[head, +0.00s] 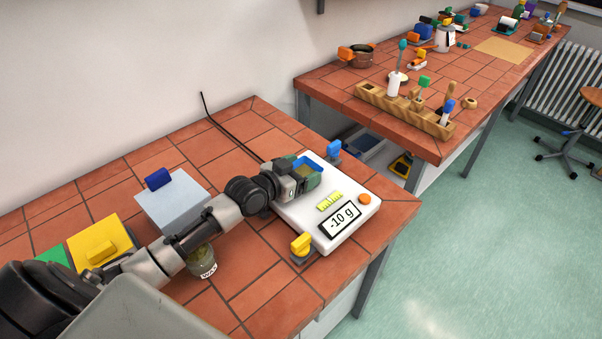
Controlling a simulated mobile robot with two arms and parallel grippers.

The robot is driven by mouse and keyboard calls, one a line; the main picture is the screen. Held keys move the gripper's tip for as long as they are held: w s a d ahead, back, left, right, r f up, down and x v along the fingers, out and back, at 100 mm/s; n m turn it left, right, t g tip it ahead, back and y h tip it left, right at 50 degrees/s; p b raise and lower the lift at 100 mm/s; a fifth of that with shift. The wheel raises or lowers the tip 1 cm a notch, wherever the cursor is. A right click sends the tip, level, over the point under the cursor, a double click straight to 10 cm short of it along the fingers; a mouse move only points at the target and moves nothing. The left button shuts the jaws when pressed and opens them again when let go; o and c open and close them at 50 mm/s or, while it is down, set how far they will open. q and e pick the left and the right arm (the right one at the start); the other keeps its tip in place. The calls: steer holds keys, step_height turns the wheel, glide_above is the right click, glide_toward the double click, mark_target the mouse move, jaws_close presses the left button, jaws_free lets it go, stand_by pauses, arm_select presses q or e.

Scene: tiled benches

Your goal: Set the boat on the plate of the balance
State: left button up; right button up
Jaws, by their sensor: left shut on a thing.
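The white balance (354,203) stands near the right end of the near bench. Its display reads -10 g, and it has an orange button and a yellow label. My left gripper (302,178) is over the back left part of the balance, shut on the boat (308,163). The boat shows as a small blue-rimmed tray, partly covered by the gripper. The balance's plate is hidden beneath the gripper and boat, so I cannot tell whether the boat touches it. My right gripper is not in view.
A blue block (333,149) stands behind the balance and a yellow-topped weight (301,245) at its front left corner. A labelled jar (201,262) is beside my left arm. A pale blue box (174,201) and a yellow box (99,240) sit further left.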

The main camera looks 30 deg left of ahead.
arm_select(q)
steer(key=shift+f, duration=0.15)
steer(key=o, duration=0.8)
steer(key=shift+o, duration=0.2)
steer(key=shift+r, duration=0.25)
steer(key=shift+s+a, duration=0.1)
steer(key=shift+s, duration=0.25)
steer(key=b+v, duration=0.1)
steer(key=v, duration=1)
